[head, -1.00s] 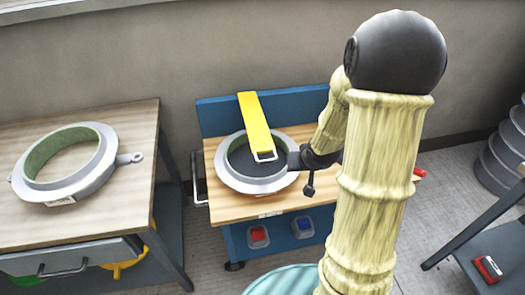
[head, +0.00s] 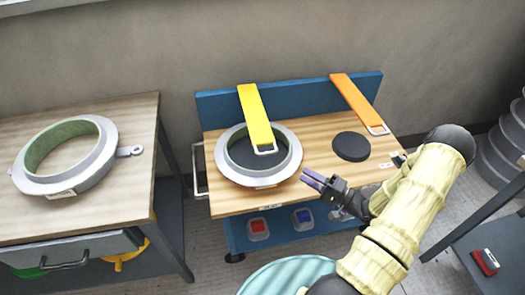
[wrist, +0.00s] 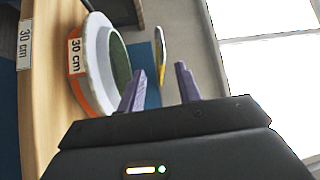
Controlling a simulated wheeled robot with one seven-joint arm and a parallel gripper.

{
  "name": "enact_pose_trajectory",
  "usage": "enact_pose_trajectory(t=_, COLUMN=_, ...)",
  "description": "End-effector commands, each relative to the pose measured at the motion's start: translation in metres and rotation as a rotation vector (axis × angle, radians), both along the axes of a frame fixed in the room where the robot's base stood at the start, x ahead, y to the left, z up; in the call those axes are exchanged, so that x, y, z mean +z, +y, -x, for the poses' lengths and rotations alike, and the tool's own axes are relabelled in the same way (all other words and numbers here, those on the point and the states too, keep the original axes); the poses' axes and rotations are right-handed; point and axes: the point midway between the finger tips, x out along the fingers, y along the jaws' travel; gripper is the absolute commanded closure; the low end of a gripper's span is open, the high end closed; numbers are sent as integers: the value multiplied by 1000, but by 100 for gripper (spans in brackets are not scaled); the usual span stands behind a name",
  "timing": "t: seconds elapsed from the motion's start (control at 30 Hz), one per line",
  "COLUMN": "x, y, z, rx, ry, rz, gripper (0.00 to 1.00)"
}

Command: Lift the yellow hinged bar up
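The yellow hinged bar (head: 256,115) lies low across the left ring mould (head: 234,176) in the head view, running from the blue back panel out over the ring. A pale loop handle (head: 265,151) is at its near end, above the dark disc inside the ring. My gripper (head: 312,180) is in front and to the right of the ring, apart from the bar. In the wrist view its two purple fingers (wrist: 160,84) are spread with nothing between them. The ring mould (wrist: 92,68) with a "30 cm" label and a thin yellow edge, probably the bar (wrist: 161,62), show beyond them.
An orange bar (head: 356,100) and a bare black disc (head: 351,146) are on the right of the same wooden bench (head: 310,150). Another ring mould (head: 98,165) sits on the left table (head: 140,115). A pale round top (head: 285,278) stands in front of the bench.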

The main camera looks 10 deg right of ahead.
Motion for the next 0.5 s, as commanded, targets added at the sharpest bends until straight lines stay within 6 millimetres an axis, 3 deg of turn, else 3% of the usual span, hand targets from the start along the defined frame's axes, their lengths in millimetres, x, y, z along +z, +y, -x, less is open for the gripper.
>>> enact_pose_trajectory(t=0.33, x=1, y=2, z=-2, rx=2, ry=-1, rz=1, gripper=66)
enact_pose_trajectory(t=0.5, x=3, y=12, z=-11, rx=4, ry=-1, rz=2, gripper=66)
